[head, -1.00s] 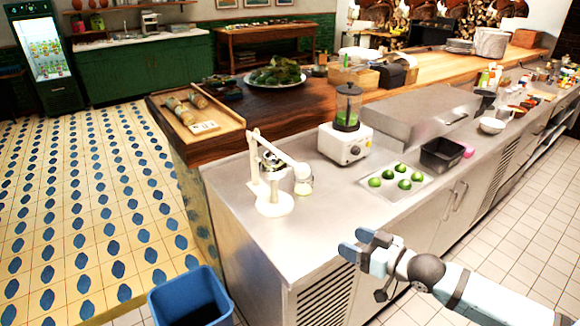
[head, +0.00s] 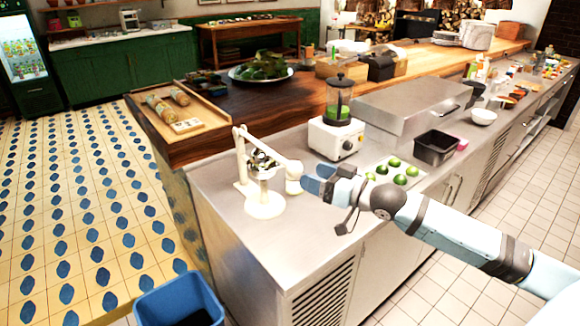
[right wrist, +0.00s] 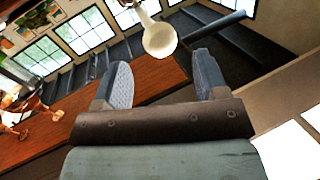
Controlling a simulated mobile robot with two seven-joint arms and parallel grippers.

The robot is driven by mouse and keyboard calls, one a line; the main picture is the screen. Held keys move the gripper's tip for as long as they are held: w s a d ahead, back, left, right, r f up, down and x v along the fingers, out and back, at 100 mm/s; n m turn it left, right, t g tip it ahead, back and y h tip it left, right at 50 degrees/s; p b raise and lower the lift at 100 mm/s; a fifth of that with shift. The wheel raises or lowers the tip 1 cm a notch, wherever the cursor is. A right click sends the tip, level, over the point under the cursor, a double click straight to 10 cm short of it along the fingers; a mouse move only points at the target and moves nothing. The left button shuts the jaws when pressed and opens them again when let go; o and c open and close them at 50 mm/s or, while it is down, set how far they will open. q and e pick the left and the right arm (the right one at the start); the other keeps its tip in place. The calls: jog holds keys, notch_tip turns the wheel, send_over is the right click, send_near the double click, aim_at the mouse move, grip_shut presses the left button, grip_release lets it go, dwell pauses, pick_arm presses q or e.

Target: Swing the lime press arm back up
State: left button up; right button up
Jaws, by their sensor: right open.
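The white lime press stands on the steel counter, with its round base (head: 264,206) and upright post (head: 241,158) left of my right gripper. Its press arm (head: 268,150) slopes down to the right from the post top and ends in a pale handle end (head: 294,178). My right gripper (head: 312,180) is just right of that end. In the right wrist view the open fingers (right wrist: 162,62) have a white rounded end (right wrist: 160,40) showing in the gap, seemingly just beyond the tips. Contact cannot be told. My left gripper is out of view.
A blender (head: 337,130) stands behind the press. Several limes (head: 394,162) lie on a pale tray, partly behind my right arm. A black container (head: 436,148) is further right. A blue bin (head: 180,300) stands on the floor at front left. The counter front is clear.

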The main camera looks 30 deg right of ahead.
aim_at(290, 167)
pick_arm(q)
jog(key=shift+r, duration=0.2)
pick_arm(e)
jog(key=x, duration=0.7)
jog(key=shift+w+a, duration=0.15)
jog(key=shift+w, duration=0.05)
